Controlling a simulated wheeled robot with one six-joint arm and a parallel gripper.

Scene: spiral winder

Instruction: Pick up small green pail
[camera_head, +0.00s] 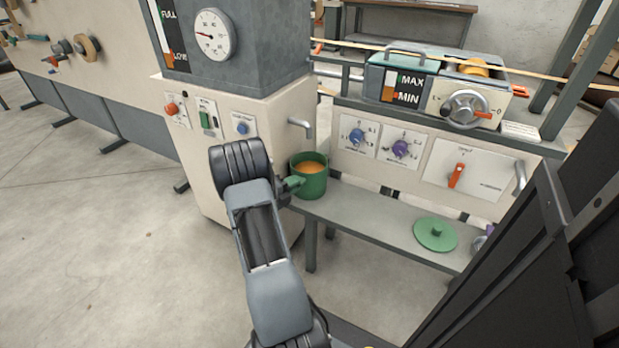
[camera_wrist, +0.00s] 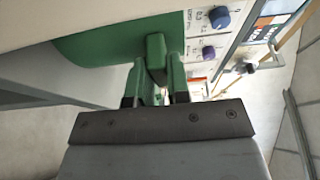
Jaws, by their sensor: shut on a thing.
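The small green pail (camera_head: 309,178) stands upright at the left end of the grey bench, under a metal spout. Orange contents show inside it. In the wrist view the pail's green wall (camera_wrist: 100,48) fills the upper middle, with its handle pointing toward me. My gripper (camera_head: 291,184) is at the pail's left side and is shut on its handle. In the wrist view my gripper's green fingers (camera_wrist: 157,88) close around the handle. Whether the pail's bottom touches the bench is hard to tell.
A metal spout (camera_head: 301,126) hangs just above the pail, from the cream machine (camera_head: 222,160). A green lid (camera_head: 435,234) lies on the grey bench (camera_head: 375,217) to the right. Panels with blue (camera_head: 357,137) and purple knobs stand behind the bench. Open floor lies to the left.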

